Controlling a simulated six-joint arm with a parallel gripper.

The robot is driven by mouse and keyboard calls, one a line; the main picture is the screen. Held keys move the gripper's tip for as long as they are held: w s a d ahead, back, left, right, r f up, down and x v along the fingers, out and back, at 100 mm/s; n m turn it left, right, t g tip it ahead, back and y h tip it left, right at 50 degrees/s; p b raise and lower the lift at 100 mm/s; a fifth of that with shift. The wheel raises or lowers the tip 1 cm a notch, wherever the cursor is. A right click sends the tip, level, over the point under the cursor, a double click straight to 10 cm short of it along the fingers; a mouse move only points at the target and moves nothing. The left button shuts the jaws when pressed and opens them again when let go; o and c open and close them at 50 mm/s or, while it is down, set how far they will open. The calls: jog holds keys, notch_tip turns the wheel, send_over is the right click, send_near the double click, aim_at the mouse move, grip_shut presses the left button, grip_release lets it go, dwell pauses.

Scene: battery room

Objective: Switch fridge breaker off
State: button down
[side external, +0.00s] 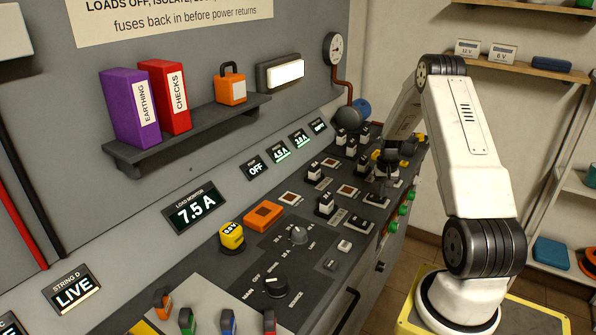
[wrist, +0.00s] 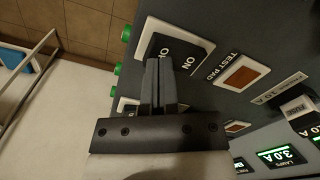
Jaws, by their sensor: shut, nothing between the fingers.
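I cannot tell which is the fridge breaker. My gripper (side external: 384,182) is shut and empty over the desk's right part, its fingers pointing down. In the wrist view my gripper (wrist: 160,64) is in front of a dark switch plate (wrist: 182,48) with a white border and "ON" lettering. The fingers hide part of it, and I cannot tell whether they touch it.
A "TEST PAD" (wrist: 241,74) with a brown square lies beside the plate. A lamps display (wrist: 284,156) reads 3.0 A. The load monitor (side external: 196,209) reads 7.5 A, and another display (side external: 256,168) reads OFF. Green buttons (side external: 393,226) line the desk's front.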

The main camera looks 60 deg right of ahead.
jog(key=shift+f, duration=0.5)
dwell(0.4)
jog(key=shift+r, duration=3.55)
jog(key=shift+a, duration=0.1)
